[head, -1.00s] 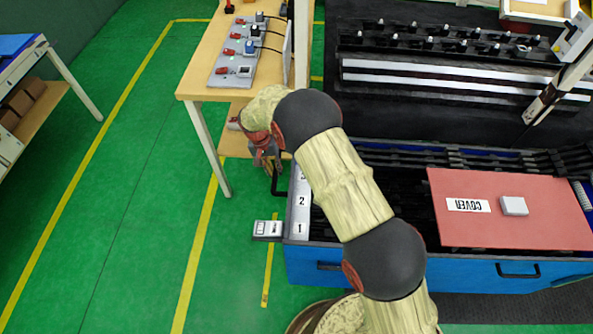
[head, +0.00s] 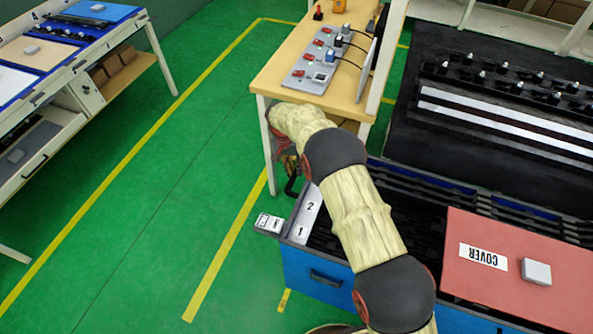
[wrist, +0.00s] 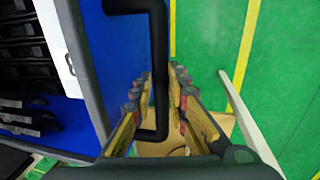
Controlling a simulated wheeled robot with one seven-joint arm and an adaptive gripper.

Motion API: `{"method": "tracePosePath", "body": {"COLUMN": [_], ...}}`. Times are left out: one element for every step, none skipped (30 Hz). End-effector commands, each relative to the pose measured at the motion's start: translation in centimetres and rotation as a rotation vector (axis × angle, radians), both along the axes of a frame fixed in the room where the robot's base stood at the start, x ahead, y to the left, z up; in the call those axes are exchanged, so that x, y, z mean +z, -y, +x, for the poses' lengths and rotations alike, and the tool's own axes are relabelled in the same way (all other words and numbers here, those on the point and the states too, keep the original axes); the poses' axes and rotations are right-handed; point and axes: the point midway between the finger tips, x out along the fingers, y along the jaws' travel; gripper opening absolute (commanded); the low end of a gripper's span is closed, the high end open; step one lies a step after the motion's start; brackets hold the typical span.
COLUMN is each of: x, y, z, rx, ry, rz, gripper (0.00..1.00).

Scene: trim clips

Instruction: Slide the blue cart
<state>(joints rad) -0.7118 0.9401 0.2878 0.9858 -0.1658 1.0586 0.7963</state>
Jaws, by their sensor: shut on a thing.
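The blue cart (head: 315,275) stands at the lower right in the head view, with a grey rim, black slotted inside and a red cover panel (head: 520,265) on top. A black handle (head: 292,186) is on its far end, and fills the upper middle of the wrist view (wrist: 160,50). My gripper (wrist: 162,100) is shut on this handle, its fingers on either side of the bar. In the head view my gripper (head: 290,165) is partly hidden behind my arm. The cart's blue end wall (wrist: 115,50) is just left of the fingers in the wrist view.
A wooden table (head: 275,80) with a switch panel (head: 315,60) stands close beyond my gripper. A black rack (head: 500,120) is at the right, behind the cart. A workbench (head: 75,70) is at the left. Green floor (head: 160,180) with yellow lines is clear between.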

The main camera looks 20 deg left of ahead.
Motion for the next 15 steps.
{"method": "tracePosePath", "body": {"x": [-0.01,-0.01,-0.01,-0.02,-0.01,-0.01,-0.01,-0.01,-0.01,-0.01,-0.01,-0.01,0.00,0.00,0.00], "y": [-0.01,0.00,0.00,0.00,0.00,0.01,0.01,0.01,0.01,0.02,0.02,0.02,0.02,0.02,0.02], "z": [-0.01,-0.01,-0.01,-0.01,0.00,0.00,0.00,0.01,0.01,0.01,0.01,0.01,0.01,0.01,0.02], "rx": [-0.001,-0.001,-0.001,0.000,0.000,0.000,0.000,0.000,0.000,0.000,0.000,0.000,0.000,0.000,0.000], "ry": [0.000,0.000,0.000,0.000,0.000,0.000,0.000,0.000,0.000,0.000,0.000,0.000,0.000,0.000,0.000], "rz": [0.000,0.000,0.000,0.001,0.001,0.001,0.000,0.001,0.001,0.001,0.001,0.001,0.001,0.001,0.001], "gripper": [0.00,0.00,0.00,0.00,0.17,0.19,0.20,0.22,0.24,0.26,0.28,0.30,0.32,0.34,0.35]}}
